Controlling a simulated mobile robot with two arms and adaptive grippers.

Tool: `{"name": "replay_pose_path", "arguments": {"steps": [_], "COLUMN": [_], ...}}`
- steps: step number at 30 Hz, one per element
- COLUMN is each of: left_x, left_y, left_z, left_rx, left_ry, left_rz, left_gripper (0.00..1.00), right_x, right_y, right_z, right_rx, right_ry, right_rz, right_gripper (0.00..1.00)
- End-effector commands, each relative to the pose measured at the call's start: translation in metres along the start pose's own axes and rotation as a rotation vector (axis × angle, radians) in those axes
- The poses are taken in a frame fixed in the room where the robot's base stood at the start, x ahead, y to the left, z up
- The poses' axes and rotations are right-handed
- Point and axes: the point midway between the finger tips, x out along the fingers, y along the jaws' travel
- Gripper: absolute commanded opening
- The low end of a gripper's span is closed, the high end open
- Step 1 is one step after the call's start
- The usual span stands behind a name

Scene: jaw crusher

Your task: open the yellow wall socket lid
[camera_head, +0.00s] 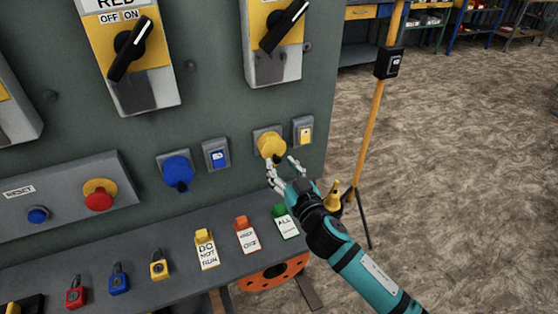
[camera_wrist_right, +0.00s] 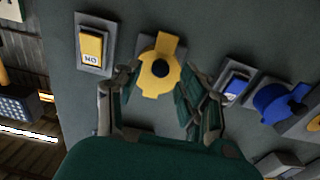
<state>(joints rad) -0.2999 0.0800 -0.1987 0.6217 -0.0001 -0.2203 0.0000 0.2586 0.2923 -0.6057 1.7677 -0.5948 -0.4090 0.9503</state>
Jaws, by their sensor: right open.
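The yellow wall socket (camera_head: 270,144) sits on a grey square plate on the panel, left of the yellow switch. It also shows in the right wrist view (camera_wrist_right: 150,82), as a round yellow piece with a tab and a dark round spot at its middle. I cannot tell how far its lid stands from the socket. My right gripper (camera_head: 281,170) is just below and in front of it, open and empty. In the right wrist view the fingers (camera_wrist_right: 152,100) stand apart, one on each side of the socket's lower part. My left gripper is not in view.
The blue socket (camera_head: 178,170) and blue switch (camera_head: 216,154) are left of the yellow socket; the yellow switch (camera_head: 303,132) is close on its right. Below, a grey ledge (camera_head: 215,268) carries padlocks and tags. A yellow post (camera_head: 370,130) stands to the right.

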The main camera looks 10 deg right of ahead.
Motion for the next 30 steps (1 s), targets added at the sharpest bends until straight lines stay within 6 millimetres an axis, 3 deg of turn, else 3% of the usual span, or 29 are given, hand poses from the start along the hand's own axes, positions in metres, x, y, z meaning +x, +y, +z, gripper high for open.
{"name": "replay_pose_path", "arguments": {"steps": [6, 16, 25, 30], "left_x": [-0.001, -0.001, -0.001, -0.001], "left_y": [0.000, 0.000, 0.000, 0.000], "left_z": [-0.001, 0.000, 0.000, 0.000], "left_rx": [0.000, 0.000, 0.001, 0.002], "left_ry": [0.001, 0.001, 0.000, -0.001], "left_rz": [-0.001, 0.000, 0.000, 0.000], "left_gripper": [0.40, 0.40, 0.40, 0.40], "right_x": [0.020, 0.023, 0.023, 0.022], "right_y": [-0.001, -0.001, 0.000, -0.001], "right_z": [0.000, 0.001, 0.001, 0.001], "right_rx": [0.000, 0.000, 0.000, 0.000], "right_ry": [0.000, -0.001, -0.001, -0.001], "right_rz": [-0.002, -0.001, -0.001, -0.001], "right_gripper": [0.41, 0.40, 0.01, 0.00]}}
